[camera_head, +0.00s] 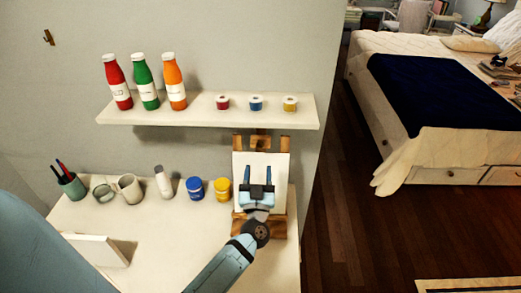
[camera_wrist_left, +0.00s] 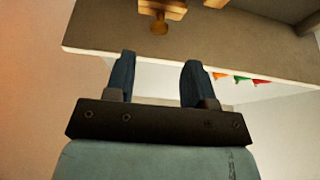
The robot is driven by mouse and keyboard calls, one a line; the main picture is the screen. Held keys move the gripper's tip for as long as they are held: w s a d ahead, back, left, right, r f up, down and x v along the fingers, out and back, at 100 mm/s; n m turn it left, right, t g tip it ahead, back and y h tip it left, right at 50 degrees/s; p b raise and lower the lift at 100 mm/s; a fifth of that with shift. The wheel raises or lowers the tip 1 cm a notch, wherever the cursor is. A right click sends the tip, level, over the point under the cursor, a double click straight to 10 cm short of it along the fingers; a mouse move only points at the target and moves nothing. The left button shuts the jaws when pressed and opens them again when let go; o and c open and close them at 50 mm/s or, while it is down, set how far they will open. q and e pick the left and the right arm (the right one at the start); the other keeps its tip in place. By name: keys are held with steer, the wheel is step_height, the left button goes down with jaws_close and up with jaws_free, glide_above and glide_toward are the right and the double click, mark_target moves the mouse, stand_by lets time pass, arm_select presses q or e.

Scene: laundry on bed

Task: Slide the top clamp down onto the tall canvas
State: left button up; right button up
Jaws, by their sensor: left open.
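The white canvas (camera_head: 240,202) stands upright on the wooden easel (camera_head: 285,148) at the right end of the white table. The top clamp (camera_head: 261,139) is a small wooden piece on the easel's middle post, above the canvas's top edge. In the left wrist view, a wooden piece with a round knob (camera_wrist_left: 160,25) shows at the top edge, probably the clamp. My left gripper (camera_head: 257,170) is open and empty in front of the canvas, below the clamp, and hides part of the canvas. Its two spread fingers also show in the left wrist view (camera_wrist_left: 158,72). My right gripper is out of view.
A wall shelf (camera_head: 200,112) bears three bottles (camera_head: 146,85) and three small paint pots (camera_head: 256,103); it is close to the easel top. Mugs, a pen cup (camera_head: 72,186) and jars (camera_head: 195,189) stand left of the easel.

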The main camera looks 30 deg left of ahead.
mark_target(260, 147)
arm_select(q)
steer(key=x, duration=0.7)
steer(key=shift+w, duration=0.15)
